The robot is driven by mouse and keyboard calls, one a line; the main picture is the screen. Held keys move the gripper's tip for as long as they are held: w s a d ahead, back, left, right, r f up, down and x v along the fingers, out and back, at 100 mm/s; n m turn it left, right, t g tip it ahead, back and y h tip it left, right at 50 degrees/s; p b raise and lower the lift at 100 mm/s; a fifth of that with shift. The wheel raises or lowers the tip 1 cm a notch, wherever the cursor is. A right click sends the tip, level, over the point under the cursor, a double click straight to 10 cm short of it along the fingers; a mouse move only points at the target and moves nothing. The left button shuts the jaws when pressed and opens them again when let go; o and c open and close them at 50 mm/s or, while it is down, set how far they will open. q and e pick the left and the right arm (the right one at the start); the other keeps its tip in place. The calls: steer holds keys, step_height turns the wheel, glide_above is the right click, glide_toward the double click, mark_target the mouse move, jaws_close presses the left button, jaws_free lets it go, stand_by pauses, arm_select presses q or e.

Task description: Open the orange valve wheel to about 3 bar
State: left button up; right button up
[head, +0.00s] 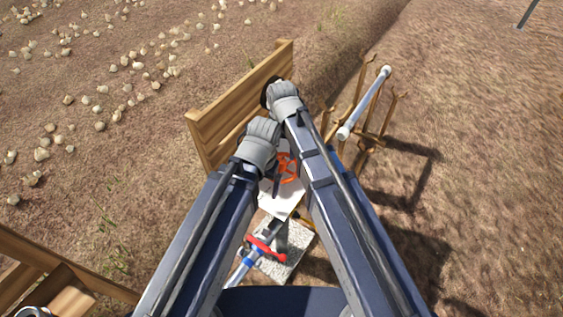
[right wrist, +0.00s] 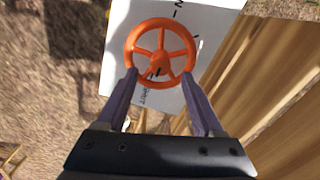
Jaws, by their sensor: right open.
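The orange valve wheel (right wrist: 161,53) is a spoked ring on a white panel (right wrist: 220,12) in the right wrist view. It also shows in the head view (head: 288,167), between my two arms and partly covered by them. My right gripper (right wrist: 159,74) is open, with its fingertips at either side of the lower half of the wheel. I cannot tell whether they touch the rim. The panel carries dark marks and small lettering around the wheel; I cannot read a pressure. My left arm's grey wrist (head: 259,142) is left of the wheel in the head view; its jaws cannot be made out.
A wooden board (head: 240,92) stands behind my wrists. A wooden rack with a white bar (head: 365,102) stands to the right. A red handle (head: 266,248) and a pale slab (head: 288,262) lie nearer me. Onions (head: 100,125) are scattered on open soil at left.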

mark_target(281, 162)
step_height(281, 162, down, 7)
steer(key=b, duration=0.5)
steer(key=shift+r+b, duration=0.2)
steer(key=shift+b, duration=0.2)
steer(key=shift+r, duration=0.1)
jaws_close()
